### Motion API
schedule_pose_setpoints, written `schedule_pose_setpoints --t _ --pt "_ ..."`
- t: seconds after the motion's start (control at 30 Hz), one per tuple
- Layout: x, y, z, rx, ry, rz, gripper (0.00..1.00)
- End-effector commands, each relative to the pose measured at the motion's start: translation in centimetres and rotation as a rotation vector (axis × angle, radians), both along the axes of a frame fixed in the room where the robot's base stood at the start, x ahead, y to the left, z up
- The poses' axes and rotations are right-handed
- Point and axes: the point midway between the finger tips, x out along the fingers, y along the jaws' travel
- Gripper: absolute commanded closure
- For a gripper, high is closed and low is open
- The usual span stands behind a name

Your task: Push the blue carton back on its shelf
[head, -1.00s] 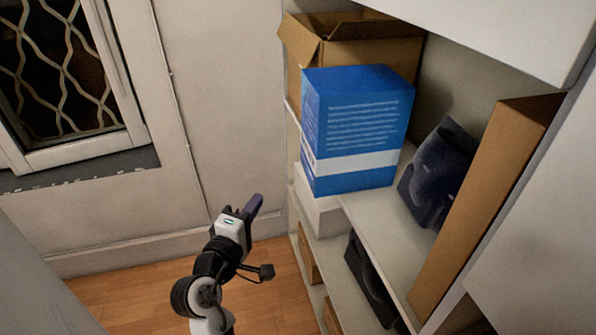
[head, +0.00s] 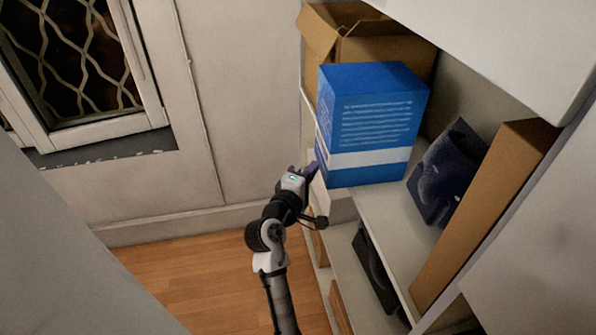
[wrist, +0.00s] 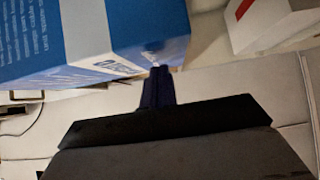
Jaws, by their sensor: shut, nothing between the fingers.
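The blue carton (head: 372,112), with a white band and lines of pale print, stands upright on the shelf (head: 385,215) and juts out past the shelf's front edge. My gripper (head: 311,170) is at the carton's lower left, just outside the shelf. In the wrist view the carton (wrist: 95,35) fills the upper left. My shut fingers (wrist: 157,85) are at its lower corner there, touching or very nearly touching; I cannot tell which. Nothing is held between them.
An open cardboard box (head: 360,42) stands behind the carton. A dark blue bag-like item (head: 445,172) and a tall brown box (head: 485,215) are to its right. A white box (wrist: 270,22) shows in the wrist view. The floor (head: 195,280) at the left is clear.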

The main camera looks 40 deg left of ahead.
Motion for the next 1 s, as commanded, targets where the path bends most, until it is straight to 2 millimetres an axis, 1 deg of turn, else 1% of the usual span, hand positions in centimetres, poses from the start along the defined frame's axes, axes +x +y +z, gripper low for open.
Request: schedule_pose_setpoints --t 0.1,0.4,0.47,0.57,0.7,0.8,0.9,1.0 --pt "0.3 -0.3 0.0 -0.001 0.001 -0.001 1.0" --pt "0.4 -0.3 0.0 0.0 0.0 -0.001 1.0" --pt "0.6 -0.5 0.0 -0.001 0.0 -0.002 1.0" --pt "1.9 -1.5 0.2 -0.002 0.002 -0.006 1.0" --pt "4.2 -3.4 0.2 -0.001 0.002 -0.008 1.0" --pt "5.5 -4.3 0.2 -0.001 0.002 -0.005 1.0" --pt "6.1 -4.8 0.1 0.0 0.001 -0.004 1.0" --pt "6.3 -4.8 0.0 0.001 0.0 -0.001 1.0"
